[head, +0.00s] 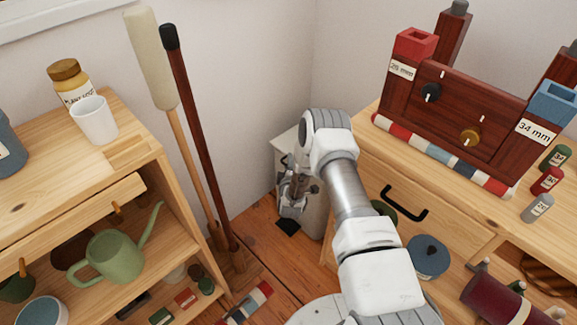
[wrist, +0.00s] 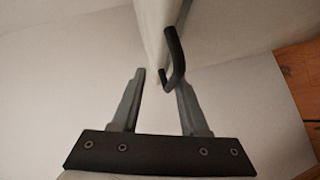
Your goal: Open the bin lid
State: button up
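The pale bin (head: 314,222) stands on the floor in the corner, partly hidden behind my arm. Its lid (head: 283,142) looks shut. A black handle (head: 284,160) shows on its near side, and a black piece like a pedal (head: 287,227) is at its foot. My gripper (head: 291,190) is in front of the bin, pointing down. In the wrist view the two fingers (wrist: 160,80) are apart. The curved black handle (wrist: 177,62) is at the fingertips, overlapping the right one in the picture. I cannot tell whether they touch.
A wooden shelf (head: 140,172) with a green watering can (head: 108,256) stands left. Two long-handled tools (head: 185,150) lean on the wall beside it. A wooden dresser (head: 420,181) with a black drawer handle (head: 404,210) stands close right of my arm. The floor gap between is narrow.

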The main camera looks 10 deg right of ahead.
jog(key=shift+r, duration=0.1)
jog(key=f+p+v, duration=0.1)
jog(key=p+v, duration=0.8)
jog(key=v, duration=1.1)
jog(key=shift+a+f, duration=0.25)
dwell(1.0)
dwell(0.7)
